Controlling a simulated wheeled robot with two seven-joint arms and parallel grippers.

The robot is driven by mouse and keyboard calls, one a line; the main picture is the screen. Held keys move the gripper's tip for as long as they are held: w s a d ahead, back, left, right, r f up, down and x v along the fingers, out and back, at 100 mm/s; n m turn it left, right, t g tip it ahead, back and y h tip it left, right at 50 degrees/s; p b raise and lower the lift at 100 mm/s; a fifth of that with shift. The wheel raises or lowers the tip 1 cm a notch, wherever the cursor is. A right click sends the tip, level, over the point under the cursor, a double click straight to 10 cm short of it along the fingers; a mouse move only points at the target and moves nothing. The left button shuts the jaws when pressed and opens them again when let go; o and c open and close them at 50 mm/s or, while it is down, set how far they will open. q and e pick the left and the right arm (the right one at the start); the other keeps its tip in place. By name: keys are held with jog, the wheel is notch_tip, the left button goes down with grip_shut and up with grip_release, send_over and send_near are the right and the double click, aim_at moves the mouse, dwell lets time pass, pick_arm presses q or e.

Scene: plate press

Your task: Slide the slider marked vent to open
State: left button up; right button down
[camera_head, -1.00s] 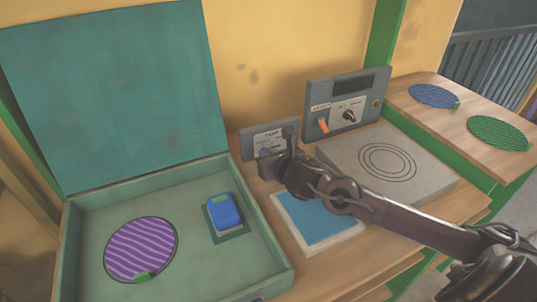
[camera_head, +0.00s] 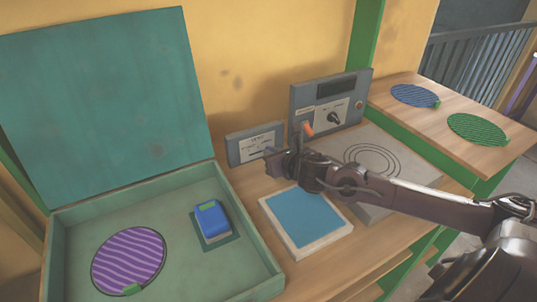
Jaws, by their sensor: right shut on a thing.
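The small grey panel (camera_head: 241,152) with a white label stands against the wall at the back of the bench. Its lettering is too small to read surely. My right gripper (camera_head: 271,157) is at the panel's lower right and is shut on the slider's knob. The gripper hides the knob and part of the slot, so the slider's exact position is not clear. My right arm comes in from the right over the bench. My left gripper is not in view.
A larger grey panel (camera_head: 349,87) with a dial and an orange lever (camera_head: 307,129) stands just right. A grey ringed plate (camera_head: 406,153) and a blue-topped pad (camera_head: 301,218) lie near my arm. An open green box (camera_head: 258,245) at left holds a purple disc and a blue block.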

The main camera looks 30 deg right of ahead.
jog(key=shift+d, duration=0.15)
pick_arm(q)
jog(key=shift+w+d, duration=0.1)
pick_arm(e)
jog(key=c, duration=1.4)
grip_release()
jog(key=shift+d, duration=0.15)
jog(key=shift+c, duration=0.2)
jog(key=shift+s, duration=0.1)
